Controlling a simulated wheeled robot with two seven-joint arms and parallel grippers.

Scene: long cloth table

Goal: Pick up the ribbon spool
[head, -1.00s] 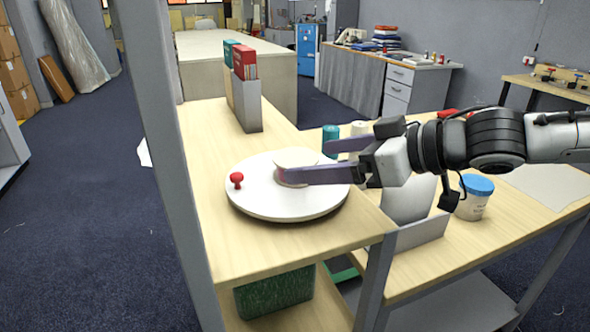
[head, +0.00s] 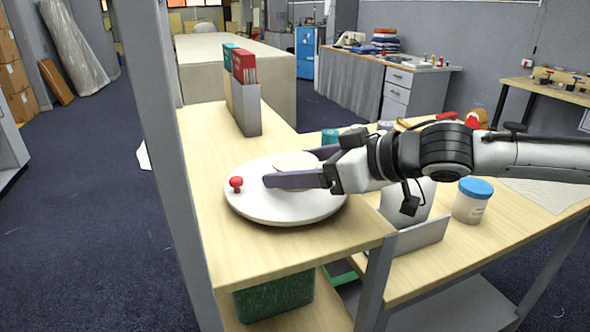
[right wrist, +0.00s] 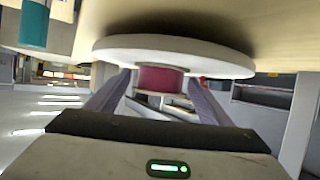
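The ribbon spool (head: 293,159) sits on a round white turntable (head: 275,213); in the head view its pale top shows and the near finger hides its lower part. In the right wrist view its pink-red winding (right wrist: 160,79) shows against the white disc (right wrist: 110,50). My right gripper (head: 288,166) is low over the disc, with one finger on each side of the spool. Its fingers also show in the right wrist view (right wrist: 158,80), spread, with narrow gaps seeming to remain beside the spool. My left gripper is not in view.
A small red knob-shaped object (head: 236,184) stands on the turntable's left part. A grey file holder (head: 247,110) with folders stands behind. A blue-lidded tub (head: 472,203) and a teal spool-like item (head: 330,137) stand on the right-hand table. The near table front is clear.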

